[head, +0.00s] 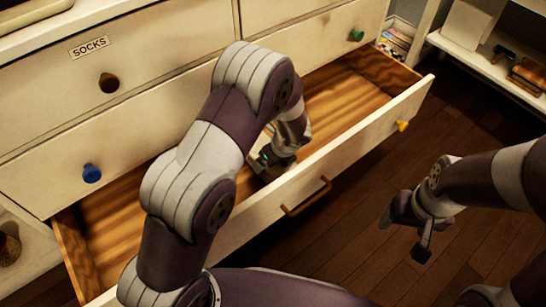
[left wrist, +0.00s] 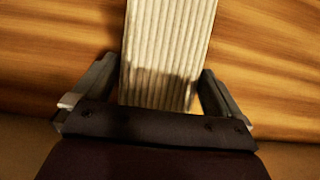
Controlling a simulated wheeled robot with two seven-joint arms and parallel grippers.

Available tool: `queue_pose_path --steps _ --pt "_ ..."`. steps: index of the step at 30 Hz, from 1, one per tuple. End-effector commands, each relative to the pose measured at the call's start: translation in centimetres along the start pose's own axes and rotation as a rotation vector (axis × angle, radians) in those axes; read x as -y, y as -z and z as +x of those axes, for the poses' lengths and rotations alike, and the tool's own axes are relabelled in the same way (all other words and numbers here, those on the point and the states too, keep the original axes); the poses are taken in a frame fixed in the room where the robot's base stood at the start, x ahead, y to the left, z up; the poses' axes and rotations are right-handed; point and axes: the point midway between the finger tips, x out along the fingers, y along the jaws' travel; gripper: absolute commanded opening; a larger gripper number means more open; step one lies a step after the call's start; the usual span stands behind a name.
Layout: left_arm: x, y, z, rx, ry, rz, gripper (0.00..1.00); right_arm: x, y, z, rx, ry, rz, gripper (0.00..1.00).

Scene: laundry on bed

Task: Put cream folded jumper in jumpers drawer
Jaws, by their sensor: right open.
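The cream folded jumper (left wrist: 165,60) shows in the left wrist view as a ribbed, pale strip over wood-grained drawer bottom. My left gripper (left wrist: 162,68) has its fingers spread wide, one on each side of the jumper and close to its edges; whether they press on it I cannot tell. In the head view my left gripper (head: 276,156) reaches down into the open drawer (head: 340,100), and my arm hides most of the jumper. No label shows on this drawer. My right gripper (head: 408,226) is open and empty over the floor, right of the drawer.
The open drawer has a brown handle (head: 306,197) and a yellow knob (head: 402,126). White shelves (head: 495,68) stand at the right. The dark floor is clear.

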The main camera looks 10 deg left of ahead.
Motion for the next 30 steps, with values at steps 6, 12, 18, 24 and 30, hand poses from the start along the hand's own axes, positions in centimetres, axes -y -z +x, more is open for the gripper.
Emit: queue_pose_path --steps 6,12,18,24,30 --pt "0.1 -0.4 -3.6 0.001 0.004 0.002 1.0 0.0 0.3 -2.6 0.0 0.0 0.0 0.74" --pt "0.1 -0.4 -9.1 0.001 0.002 0.0 1.0 0.0 0.7 -6.1 0.0 0.0 0.0 0.74" --pt "0.0 -0.2 -11.9 0.0 0.0 -0.004 1.0 0.0 0.9 -7.5 0.0 0.0 0.0 0.74" --pt "-9.1 -2.7 -17.6 -0.152 -0.105 -1.006 1.0 0.0 0.9 -7.5 0.001 0.0 0.0 0.74" --pt "-17.2 -1.3 -22.1 -0.276 -0.277 -2.099 1.0 0.0 0.9 -7.4 0.0 0.0 0.0 0.74"
